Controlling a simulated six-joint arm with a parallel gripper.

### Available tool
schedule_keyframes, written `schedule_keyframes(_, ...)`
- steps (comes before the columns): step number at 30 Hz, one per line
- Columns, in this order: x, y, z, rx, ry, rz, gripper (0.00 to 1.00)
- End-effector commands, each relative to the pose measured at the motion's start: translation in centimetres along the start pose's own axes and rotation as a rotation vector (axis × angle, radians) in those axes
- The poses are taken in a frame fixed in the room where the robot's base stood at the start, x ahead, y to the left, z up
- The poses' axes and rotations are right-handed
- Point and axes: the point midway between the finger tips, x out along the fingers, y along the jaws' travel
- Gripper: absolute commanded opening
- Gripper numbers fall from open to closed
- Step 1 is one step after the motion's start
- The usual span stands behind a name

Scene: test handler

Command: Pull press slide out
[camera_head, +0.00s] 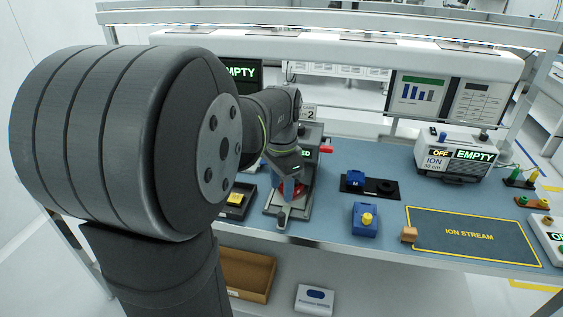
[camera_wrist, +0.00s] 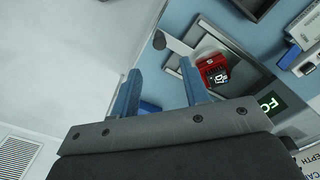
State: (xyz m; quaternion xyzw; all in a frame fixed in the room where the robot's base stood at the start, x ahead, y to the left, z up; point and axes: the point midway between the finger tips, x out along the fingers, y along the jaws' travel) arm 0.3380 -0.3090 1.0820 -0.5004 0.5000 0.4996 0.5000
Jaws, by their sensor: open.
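The press (camera_head: 311,158) stands at the left of the bench, partly hidden by my arm. Its slide has a grey handle with a rounded knob (camera_wrist: 159,40) at the front, near the bench edge; the handle also shows in the head view (camera_head: 282,216). A red nest (camera_wrist: 212,69) with a dark marked part in it sits on the slide behind the handle. My gripper (camera_wrist: 160,64) is open and empty, its two blue fingers apart. In the wrist view the knob appears just beyond the fingertips, between them. In the head view my gripper (camera_head: 291,188) is over the slide; contact cannot be told.
A dark tray with a yellow piece (camera_head: 236,199) lies left of the press. Right of it are a black fixture (camera_head: 370,187), a blue block with a yellow knob (camera_head: 365,220) and the ion stream mat (camera_head: 470,235). A cardboard bin (camera_head: 246,275) sits below.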

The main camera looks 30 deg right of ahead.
Motion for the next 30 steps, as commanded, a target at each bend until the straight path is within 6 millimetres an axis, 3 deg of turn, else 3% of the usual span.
schedule_keyframes(6,-4.7,0.0,0.0,0.0,0.003,-0.003,0.42)
schedule_keyframes(12,-6.8,0.0,0.0,0.0,0.001,-0.001,0.42)
schedule_keyframes(30,-7.2,0.0,0.0,0.0,0.0,0.0,0.42)
